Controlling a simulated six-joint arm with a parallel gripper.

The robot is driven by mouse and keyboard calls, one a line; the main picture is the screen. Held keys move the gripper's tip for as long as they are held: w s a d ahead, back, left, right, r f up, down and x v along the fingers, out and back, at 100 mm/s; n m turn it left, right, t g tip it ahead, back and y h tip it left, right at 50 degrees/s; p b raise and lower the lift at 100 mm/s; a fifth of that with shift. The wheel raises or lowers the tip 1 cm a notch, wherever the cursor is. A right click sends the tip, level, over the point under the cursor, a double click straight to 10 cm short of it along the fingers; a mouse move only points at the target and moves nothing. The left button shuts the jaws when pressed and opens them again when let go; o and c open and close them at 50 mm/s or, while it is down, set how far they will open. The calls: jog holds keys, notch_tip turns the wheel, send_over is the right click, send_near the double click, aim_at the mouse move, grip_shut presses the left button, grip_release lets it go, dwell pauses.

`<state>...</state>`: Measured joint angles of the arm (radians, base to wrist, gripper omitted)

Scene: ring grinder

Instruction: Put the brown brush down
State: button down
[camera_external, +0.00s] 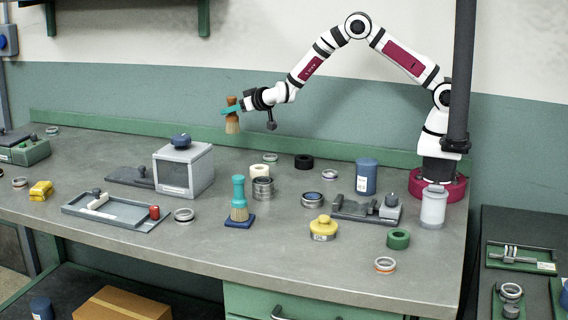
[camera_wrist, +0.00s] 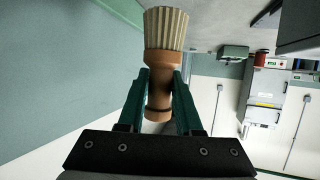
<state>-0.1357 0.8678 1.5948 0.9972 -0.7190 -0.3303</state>
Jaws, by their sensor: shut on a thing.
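The brown brush (camera_external: 232,124) hangs upright in the air above the back left part of the workbench, bristles down. My gripper (camera_external: 230,111) is shut on its brown handle. In the wrist view the brush (camera_wrist: 161,70) sits between the two teal fingers of my gripper (camera_wrist: 161,90), with its pale bristles toward the top of the picture. The brush is well above the bench top (camera_external: 110,235) and touches nothing else. A teal brush (camera_external: 239,195) stands on a blue base on the bench, below the brown brush.
A grey box with a blue knob (camera_external: 184,166) stands left of the brush. A grey tray (camera_external: 118,212) lies in front of it. Rings, tape rolls and a yellow-lidded jar (camera_external: 323,228) are spread to the right. Bare bench shows at the back left and front middle.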

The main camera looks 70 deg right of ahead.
jog(key=s+a+r+n+g+y, duration=0.2)
jog(key=s+a+n+y, duration=0.5)
jog(key=a, duration=0.3)
jog(key=s+a+r+n+g+y, duration=0.1)
jog(key=s+a+n+g+y, duration=0.1)
jog(key=s+a+n+y, duration=0.7)
jog(key=s+a+f+n+g+y, duration=0.1)
jog(key=s+a+n+g, duration=0.2)
jog(key=s, duration=0.6)
jog(key=s+a+n+g, duration=0.2)
jog(key=s+g, duration=0.3)
jog(key=s, duration=0.4)
jog(key=s+a+f+n+g+y, duration=0.1)
jog(key=s+a+n+g, duration=0.15)
jog(key=s, duration=0.55)
jog(key=shift+n+g, duration=0.25)
jog(key=shift+g, duration=0.2)
jog(key=s+a+f, duration=0.2)
jog(key=a+f, duration=0.1)
jog(key=s+a+f, duration=0.2)
jog(key=f, duration=0.2)
jog(key=s+a+f, duration=0.3)
jog(key=shift+a+f, duration=0.2)
jog(key=shift+a, duration=0.15)
jog(key=shift+f, duration=0.3)
jog(key=shift+f, duration=0.15)
